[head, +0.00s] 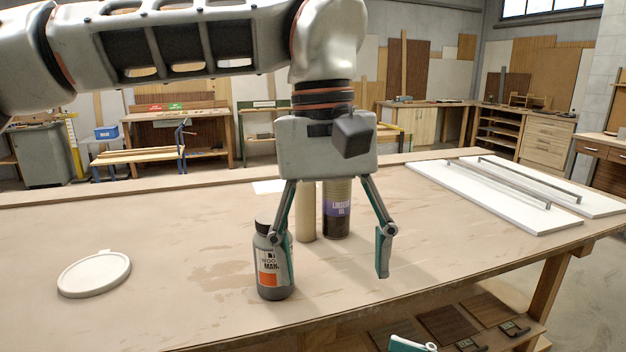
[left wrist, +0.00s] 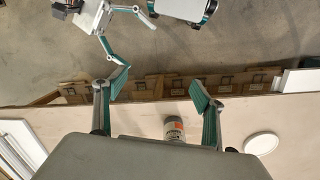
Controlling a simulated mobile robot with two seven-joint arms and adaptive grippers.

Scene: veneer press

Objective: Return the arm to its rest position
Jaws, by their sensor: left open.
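My left gripper (head: 333,258) hangs fingers-down over the worktable (head: 180,240), open, with nothing gripped between its fingers. A grey bottle with a white and orange label (head: 270,268) stands upright on the table at its left finger, which overlaps the bottle's right edge in the head view. In the left wrist view the bottle (left wrist: 174,130) shows between the two fingers, nearer the right-hand one; whether they touch is unclear. My right gripper shows only as a teal piece at the bottom edge in the head view (head: 410,345). In the left wrist view it (left wrist: 140,45) has its fingers spread.
A linseed oil container (head: 337,208) and a tan cylinder (head: 306,215) stand behind my left gripper. A round white lid-like disc (head: 95,273) lies at the left. White panels with metal bars (head: 500,195) lie at the right. Brown boards (head: 450,322) sit below the table.

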